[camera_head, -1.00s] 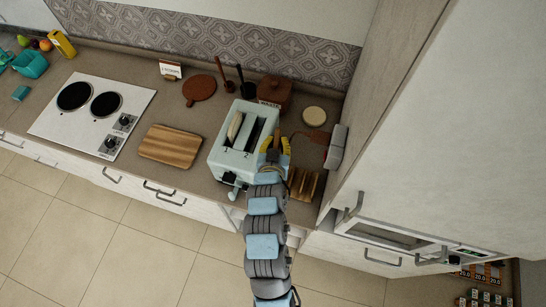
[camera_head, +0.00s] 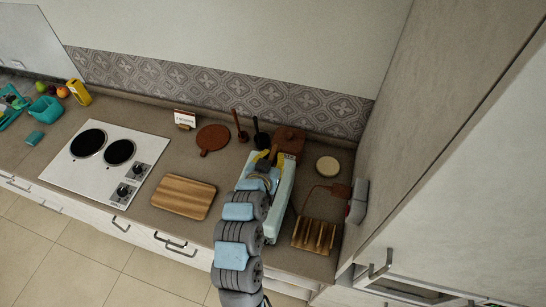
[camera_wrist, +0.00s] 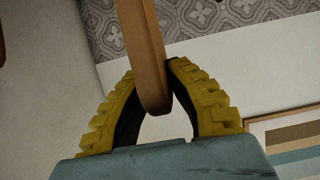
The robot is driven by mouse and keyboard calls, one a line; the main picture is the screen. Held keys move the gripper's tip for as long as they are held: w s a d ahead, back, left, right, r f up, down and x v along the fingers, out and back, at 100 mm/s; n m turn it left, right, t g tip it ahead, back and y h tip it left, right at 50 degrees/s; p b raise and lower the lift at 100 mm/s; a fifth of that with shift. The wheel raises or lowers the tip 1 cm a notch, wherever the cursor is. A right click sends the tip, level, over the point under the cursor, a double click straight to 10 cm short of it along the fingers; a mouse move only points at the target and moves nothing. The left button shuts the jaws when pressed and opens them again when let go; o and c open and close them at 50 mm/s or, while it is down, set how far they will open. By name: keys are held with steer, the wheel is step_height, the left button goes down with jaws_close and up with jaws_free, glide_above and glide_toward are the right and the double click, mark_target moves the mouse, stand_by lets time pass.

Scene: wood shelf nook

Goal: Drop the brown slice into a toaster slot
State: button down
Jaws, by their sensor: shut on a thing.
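The brown slice (camera_wrist: 146,55) shows edge-on in the wrist view, upright between the yellow fingers of my gripper (camera_wrist: 152,100). The fingers are shut on its lower end. In the head view my gripper (camera_head: 268,159) is above the back part of the pale blue-green toaster (camera_head: 281,198). My arm and gripper cover most of the toaster's top, so its slots are hidden now. I cannot tell how high the slice is above the toaster.
A slotted wooden rack (camera_head: 301,233) stands right of the toaster. A wooden board (camera_head: 184,197) lies left. A brown pot (camera_head: 297,138) and dark utensils stand close behind. A cream disc (camera_head: 327,166) lies back right. A tall cabinet (camera_head: 440,130) bounds the right side.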

steer(key=shift+f+b, duration=0.75)
steer(key=shift+f, duration=2.5)
steer(key=shift+f+b, duration=2)
steer(key=shift+f, duration=0.45)
steer(key=c, duration=1.1)
jaws_free()
steer(key=shift+r, duration=0.1)
steer(key=shift+r+p, duration=1.2)
steer(key=shift+r, duration=2.8)
steer(key=shift+a, duration=0.1)
